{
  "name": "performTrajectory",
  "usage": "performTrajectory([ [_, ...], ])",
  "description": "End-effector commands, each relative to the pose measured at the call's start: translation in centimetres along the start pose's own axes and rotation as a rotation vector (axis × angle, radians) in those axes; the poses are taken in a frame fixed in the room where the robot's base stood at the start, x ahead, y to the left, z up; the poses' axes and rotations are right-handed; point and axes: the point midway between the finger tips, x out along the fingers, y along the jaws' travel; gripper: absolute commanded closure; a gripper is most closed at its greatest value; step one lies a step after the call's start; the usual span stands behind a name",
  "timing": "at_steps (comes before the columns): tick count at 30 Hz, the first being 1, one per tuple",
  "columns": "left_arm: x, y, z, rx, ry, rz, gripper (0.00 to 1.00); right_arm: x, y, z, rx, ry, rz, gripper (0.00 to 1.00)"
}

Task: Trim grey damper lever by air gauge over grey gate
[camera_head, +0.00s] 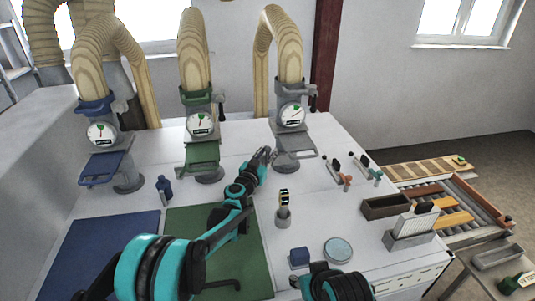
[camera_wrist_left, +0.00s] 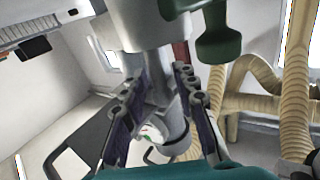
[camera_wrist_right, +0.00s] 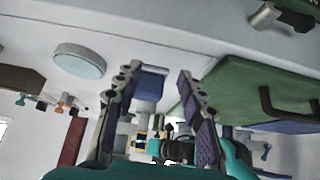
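The grey gate (camera_head: 286,160) stands at the right of three duct gates, with its round white air gauge (camera_head: 292,115) on the pipe above it. The dark-tipped grey damper lever (camera_head: 313,98) is at the right of that gauge. My left gripper (camera_head: 265,156) is just left of the grey gate and below gauge height, apart from the lever. In the left wrist view its fingers (camera_wrist_left: 158,108) are spread, with grey pipework and part of a gauge between or beyond them. My right gripper (camera_wrist_right: 160,105) is open and empty near the table front.
The green gate (camera_head: 202,155) and blue gate (camera_head: 105,165) stand to the left. A dark-handled tool in a cup (camera_head: 283,217), a blue block (camera_head: 299,257) and a round dish (camera_head: 338,250) are in front. Small levers (camera_head: 345,180), a wooden tray (camera_head: 385,206) and the conveyor (camera_head: 450,205) lie right.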

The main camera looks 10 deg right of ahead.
Motion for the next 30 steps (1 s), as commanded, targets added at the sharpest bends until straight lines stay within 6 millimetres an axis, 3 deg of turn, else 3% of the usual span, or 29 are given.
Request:
performTrajectory([
  [1, 0.0, 0.0, 0.0, 0.000, 0.000, 0.000, 0.90, 0.0, 0.0, 0.0, 0.000, 0.000, 0.000, 0.60],
  [2, 0.0, 0.0, 0.0, 0.000, 0.000, 0.000, 0.98, 0.0, 0.0, 0.0, 0.000, 0.000, 0.000, 0.60],
  [3, 0.0, 0.0, 0.0, 0.000, 0.000, 0.000, 1.00, 0.0, 0.0, 0.0, 0.000, 0.000, 0.000, 0.60],
  [14, 0.0, 0.1, 0.0, 0.006, -0.005, 0.001, 1.00, 0.1, 0.0, 0.0, 0.000, 0.000, 0.000, 0.60],
  [30, 0.5, 0.8, 0.3, 0.227, -0.150, 0.011, 1.00, 1.1, 0.0, 0.8, 0.000, 0.000, 0.000, 0.60],
])
